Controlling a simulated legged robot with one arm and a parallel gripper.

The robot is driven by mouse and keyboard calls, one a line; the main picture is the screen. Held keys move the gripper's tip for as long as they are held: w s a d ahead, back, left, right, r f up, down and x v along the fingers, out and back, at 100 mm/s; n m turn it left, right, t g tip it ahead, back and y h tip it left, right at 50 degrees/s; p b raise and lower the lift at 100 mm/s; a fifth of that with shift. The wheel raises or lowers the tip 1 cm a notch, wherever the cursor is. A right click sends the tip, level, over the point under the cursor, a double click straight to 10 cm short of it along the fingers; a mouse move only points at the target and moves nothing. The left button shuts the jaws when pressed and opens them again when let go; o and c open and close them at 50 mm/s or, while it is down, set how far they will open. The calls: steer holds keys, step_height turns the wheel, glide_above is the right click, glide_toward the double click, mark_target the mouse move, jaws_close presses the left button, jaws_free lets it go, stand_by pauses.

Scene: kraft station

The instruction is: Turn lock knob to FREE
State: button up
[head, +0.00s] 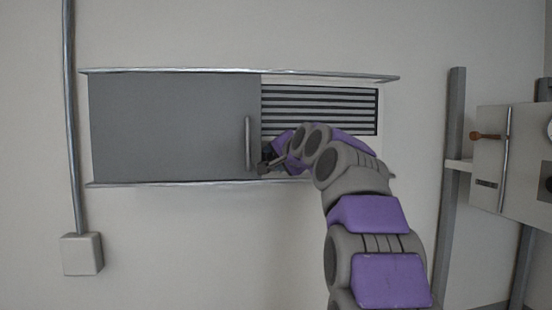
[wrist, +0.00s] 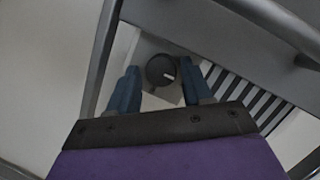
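In the head view my gripper (head: 270,160) is at the lower right edge of the grey sliding panel (head: 165,125), and the knob is hidden there. No FREE label is readable.
A vertical handle (head: 248,143) on the panel is just left of my gripper. A striped vent (head: 320,105) lies to the right, between metal rails above and below (head: 180,184). A cabinet with an orange-knobbed lever (head: 485,135) stands at far right.

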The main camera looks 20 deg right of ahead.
steer(key=c, duration=0.7)
steer(key=m+p, duration=0.2)
steer(key=shift+m+t+y, duration=0.3)
steer(key=shift+t+y, duration=0.1)
steer(key=m, duration=0.1)
steer(key=m+t+p, duration=0.1)
steer(key=m+p, duration=0.1)
steer(key=m, duration=0.1)
steer(key=shift+f+y, duration=0.3)
steer(key=shift+y, duration=0.1)
steer(key=shift+w+a+f+m+t, duration=0.1)
steer(key=shift+f+m+t, duration=0.05)
steer(key=shift+m+t, duration=0.2)
steer(key=m, duration=0.3)
steer(key=m+t+h+b, duration=0.1)
steer(key=m, duration=0.2)
steer(key=m+t, duration=0.1)
steer(key=m, duration=0.2)
steer(key=shift+f+m+t+h+b, duration=0.25)
steer(key=shift+f+h+b, duration=0.05)
steer(key=shift+h+b, duration=0.1)
steer(key=shift+m, duration=0.3)
steer(key=shift+c, duration=0.2)
